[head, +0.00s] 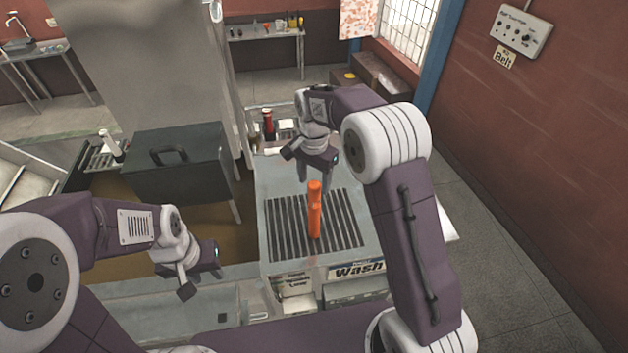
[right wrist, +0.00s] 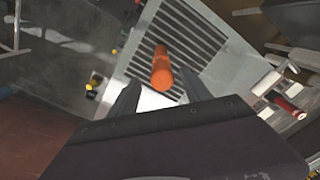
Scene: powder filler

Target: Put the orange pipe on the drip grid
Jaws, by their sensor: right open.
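The orange pipe (head: 314,212) stands upright on the slatted drip grid (head: 278,230), close to its middle. In the right wrist view the pipe (right wrist: 162,68) shows just past my fingertips, with the grid (right wrist: 185,28) behind it. My right gripper (head: 315,175) is open and empty, just behind and above the pipe's top in the head view. Its two fingers (right wrist: 160,88) lie apart on either side of the pipe's near end, and I see no contact. My left gripper (head: 190,280) hangs low at the left, away from the pipe; its jaw opening is not clear.
A metal counter (head: 283,175) surrounds the grid, with a "Wash" label (head: 358,270) at its front. A dark box with a handle (head: 180,165) stands to the left. A red bottle (head: 268,125) stands behind the counter. Open floor lies to the right.

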